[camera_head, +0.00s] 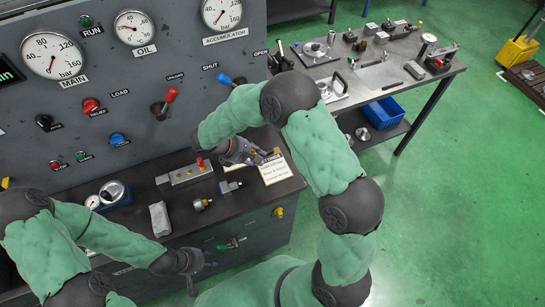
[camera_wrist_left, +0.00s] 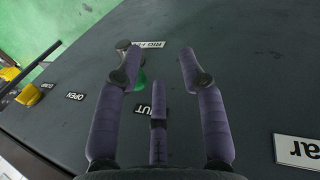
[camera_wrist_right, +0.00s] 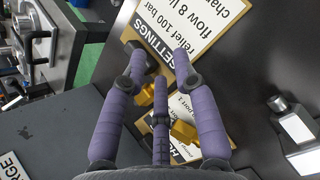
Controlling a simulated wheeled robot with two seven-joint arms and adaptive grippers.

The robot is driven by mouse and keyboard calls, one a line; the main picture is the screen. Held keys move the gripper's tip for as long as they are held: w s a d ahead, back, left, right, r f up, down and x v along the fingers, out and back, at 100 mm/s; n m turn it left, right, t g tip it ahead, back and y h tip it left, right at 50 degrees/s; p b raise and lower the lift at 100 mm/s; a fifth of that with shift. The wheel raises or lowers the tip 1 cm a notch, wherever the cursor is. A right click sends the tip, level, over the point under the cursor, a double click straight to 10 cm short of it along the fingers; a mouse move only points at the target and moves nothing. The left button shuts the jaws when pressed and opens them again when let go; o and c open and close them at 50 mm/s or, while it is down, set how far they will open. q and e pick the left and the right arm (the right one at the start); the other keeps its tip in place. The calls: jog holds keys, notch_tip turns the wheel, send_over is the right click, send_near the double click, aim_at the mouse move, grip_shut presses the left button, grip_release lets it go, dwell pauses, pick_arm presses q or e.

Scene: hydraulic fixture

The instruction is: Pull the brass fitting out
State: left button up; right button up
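A brass fitting (camera_wrist_right: 183,130) shows in part in the right wrist view, behind the fingers of my right gripper (camera_wrist_right: 158,55). More brass (camera_wrist_right: 150,95) shows between the left and middle fingers; I cannot tell whether both are one piece. The fingers are spread, with no clear grip on it. In the head view my right gripper (camera_head: 246,152) is low over the bench beside the settings card (camera_head: 273,168) and hides what is behind it. My left gripper (camera_head: 190,262) is open and empty in front of the cabinet, facing a green-handled valve (camera_wrist_left: 141,80) in the left wrist view.
A grey block (camera_head: 184,175) with a red-topped fitting, a steel fitting (camera_head: 230,186), a small brass-ended part (camera_head: 201,204) and a pale block (camera_head: 159,219) lie on the bench (camera_head: 175,205). Behind rises the gauge panel (camera_head: 190,50). A second table (camera_head: 375,75) stands at right.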

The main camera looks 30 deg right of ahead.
jog(key=v, duration=1)
dwell(0.3)
